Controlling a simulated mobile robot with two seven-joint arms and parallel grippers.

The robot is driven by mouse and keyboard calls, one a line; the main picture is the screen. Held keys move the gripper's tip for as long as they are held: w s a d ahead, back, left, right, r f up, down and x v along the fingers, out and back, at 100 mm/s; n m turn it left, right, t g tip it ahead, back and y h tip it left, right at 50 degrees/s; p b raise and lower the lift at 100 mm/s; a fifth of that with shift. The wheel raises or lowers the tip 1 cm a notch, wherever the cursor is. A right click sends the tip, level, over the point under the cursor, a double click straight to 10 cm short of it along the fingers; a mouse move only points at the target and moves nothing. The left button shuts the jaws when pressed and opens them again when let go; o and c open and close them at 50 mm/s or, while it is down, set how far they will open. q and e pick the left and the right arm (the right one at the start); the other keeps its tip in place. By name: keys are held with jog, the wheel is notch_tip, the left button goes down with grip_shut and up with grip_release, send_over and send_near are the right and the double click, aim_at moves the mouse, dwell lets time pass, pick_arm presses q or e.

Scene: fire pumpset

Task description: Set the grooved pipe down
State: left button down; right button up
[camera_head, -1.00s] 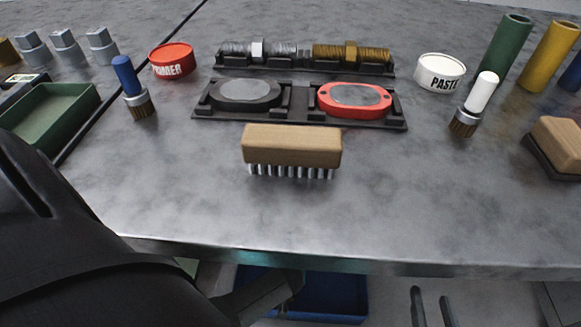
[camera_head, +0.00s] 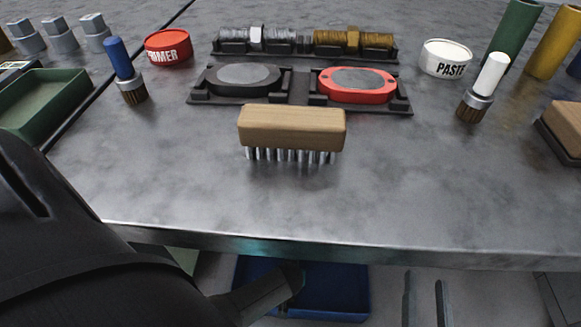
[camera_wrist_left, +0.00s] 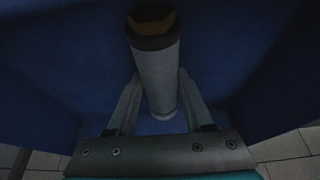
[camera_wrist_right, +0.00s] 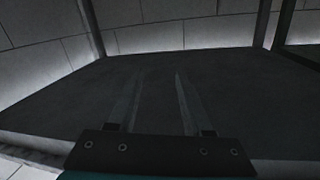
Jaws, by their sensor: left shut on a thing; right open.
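The grooved pipe (camera_wrist_left: 155,65) is a grey cylinder with a dark band and an orange-brown inside at its far end. My left gripper (camera_wrist_left: 159,78) is shut on it, one finger on each side, in the left wrist view. Blue walls of a bin (camera_wrist_left: 235,60) surround the pipe there; whether it touches the bin floor is unclear. In the head view the blue bin (camera_head: 335,290) shows below the table edge, with part of my left arm over it; the pipe is hidden there. My right gripper (camera_head: 423,280) is open and empty below the table edge, also in the right wrist view (camera_wrist_right: 158,78).
On the grey table (camera_head: 420,195) stand a wooden wire brush (camera_head: 292,128), a black tray with a red-rimmed oval (camera_head: 358,84), a red PRIMER tin (camera_head: 168,48) and a white PASTE tin (camera_head: 446,58). The table's front edge overhangs the bin.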

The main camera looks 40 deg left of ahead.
pick_arm(q)
jog(key=shift+c, duration=1.5)
grip_release()
jog(key=shift+f, duration=0.1)
